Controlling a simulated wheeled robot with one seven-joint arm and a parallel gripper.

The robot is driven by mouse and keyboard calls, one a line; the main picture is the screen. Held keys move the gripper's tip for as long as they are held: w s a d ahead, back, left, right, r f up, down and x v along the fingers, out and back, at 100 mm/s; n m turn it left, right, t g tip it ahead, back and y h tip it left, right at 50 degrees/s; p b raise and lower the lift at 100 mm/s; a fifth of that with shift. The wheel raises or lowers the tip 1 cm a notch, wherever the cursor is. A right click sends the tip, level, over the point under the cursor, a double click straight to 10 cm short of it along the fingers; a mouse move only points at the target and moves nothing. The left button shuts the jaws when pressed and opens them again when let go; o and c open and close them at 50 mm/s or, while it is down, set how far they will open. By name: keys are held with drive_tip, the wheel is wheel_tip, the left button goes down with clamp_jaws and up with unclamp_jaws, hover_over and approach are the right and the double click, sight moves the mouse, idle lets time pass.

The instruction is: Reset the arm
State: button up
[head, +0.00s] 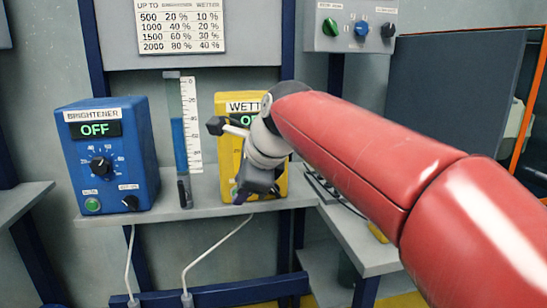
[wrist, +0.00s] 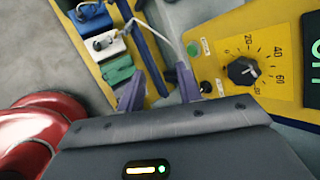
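My red arm (head: 370,150) reaches in from the right of the head view. My gripper (head: 241,190) hangs in front of the yellow WETTER box (head: 226,112) and hides much of its face. In the wrist view my gripper (wrist: 158,92) shows two purple-grey fingers standing apart, with nothing held between them. The yellow box's panel (wrist: 222,52) fills the upper right there, with a black dial (wrist: 243,71), a green button and a black knob just past the right finger. Whether the fingers touch the panel I cannot tell.
A blue BRIGHTENER box (head: 105,155) reading OFF stands left on the grey shelf (head: 205,205). A measuring tube (head: 179,140) with blue liquid stands between the boxes. A grey box with knobs (head: 350,25) is above. White cables (head: 205,258) hang below the shelf.

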drive_tip(key=s+d+f+n+h, duration=0.5)
drive_tip(key=s+d+f+n, duration=1.1)
drive_tip(key=s+d+f, duration=0.3)
drive_tip(key=s+d, duration=0.2)
drive_tip(key=d, duration=0.2)
drive_tip(key=shift+n, duration=0.3)
